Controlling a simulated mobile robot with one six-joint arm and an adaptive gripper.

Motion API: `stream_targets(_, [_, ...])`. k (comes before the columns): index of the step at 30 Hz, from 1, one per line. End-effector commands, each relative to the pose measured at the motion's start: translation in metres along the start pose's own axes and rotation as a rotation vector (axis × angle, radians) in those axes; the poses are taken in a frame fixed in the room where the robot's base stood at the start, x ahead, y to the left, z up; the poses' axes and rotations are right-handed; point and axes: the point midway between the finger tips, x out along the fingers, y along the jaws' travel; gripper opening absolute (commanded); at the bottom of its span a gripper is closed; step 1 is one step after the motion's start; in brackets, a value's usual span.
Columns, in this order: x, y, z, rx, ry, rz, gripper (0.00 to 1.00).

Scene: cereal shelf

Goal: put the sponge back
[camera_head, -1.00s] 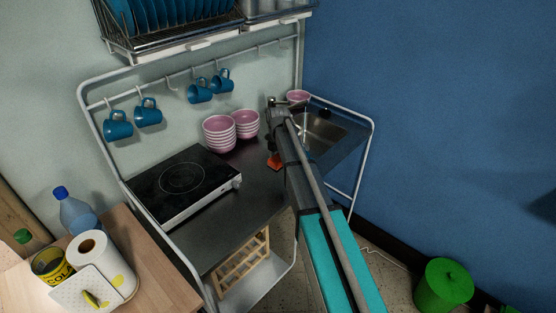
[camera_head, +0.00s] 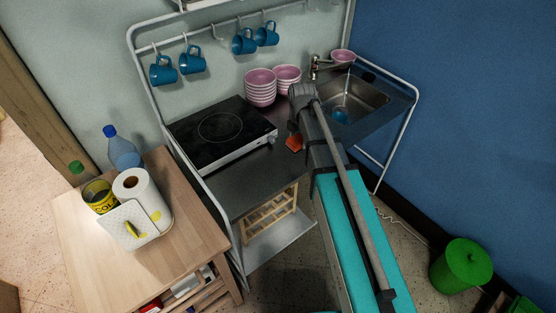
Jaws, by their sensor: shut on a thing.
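A small orange block, which I take to be the sponge (camera_head: 294,144), shows at the left edge of my arm, over the dark counter (camera_head: 255,182) and just right of the hotplate's front corner. My gripper (camera_head: 298,137) is shut on it, mostly hidden behind my own arm. The fingers cannot be made out, and part of the sponge is covered. Whether the sponge touches the counter cannot be told.
The black hotplate (camera_head: 215,132) is on the left. Pink bowl stacks (camera_head: 261,91) stand behind. The sink (camera_head: 362,98), with something blue (camera_head: 341,117) in it, is on the right. Blue mugs (camera_head: 163,72) hang above. A wooden table (camera_head: 92,244) holds a paper roll (camera_head: 131,190).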

Motion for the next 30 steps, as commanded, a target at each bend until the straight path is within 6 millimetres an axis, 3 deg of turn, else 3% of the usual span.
stream_targets(1, [-0.006, -0.015, -0.021, -0.003, 0.000, 0.000, 0.34])
stream_targets(6, [-0.013, -0.042, -0.064, 0.002, 0.000, 0.000, 0.34])
stream_targets(12, [-0.018, -0.062, -0.093, 0.006, 0.000, 0.000, 0.34])
stream_targets(18, [-0.019, -0.067, -0.102, 0.009, 0.000, 0.000, 0.34])
stream_targets(30, [-0.018, -0.064, -0.100, 0.008, 0.000, 0.000, 0.34])
